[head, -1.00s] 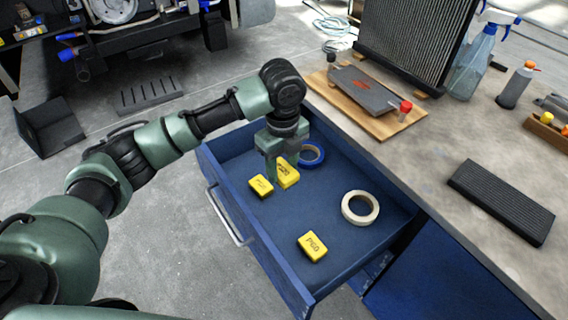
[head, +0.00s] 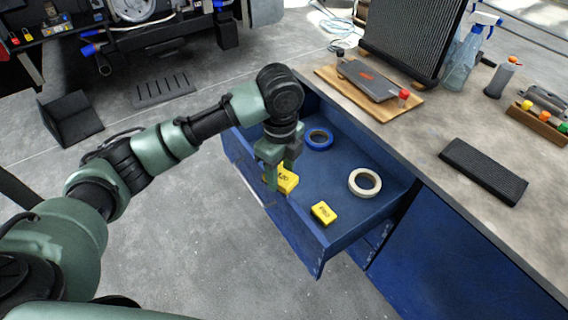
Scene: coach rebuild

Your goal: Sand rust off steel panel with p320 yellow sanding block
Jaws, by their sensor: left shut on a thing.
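The steel panel (head: 366,80) is a dark grey plate with a reddish rust patch, lying on a wooden board (head: 415,103) on the bench. My left gripper (head: 280,178) is shut on a yellow sanding block (head: 288,183), above the open blue drawer near its front edge. The held block's label is partly covered; I cannot read it fully. Another yellow sanding block (head: 323,212), its mark seemingly P60, lies in the drawer's front right corner. A further yellow block seen earlier is hidden now, apparently behind my gripper. My right gripper is out of view.
The open drawer (head: 335,170) also holds blue tape (head: 319,139) and cream tape (head: 365,182). On the bench are a black ribbed block (head: 483,170), a radiator (head: 412,38), a spray bottle (head: 466,58) and a red-capped small bottle (head: 403,97). The bench's front middle is clear.

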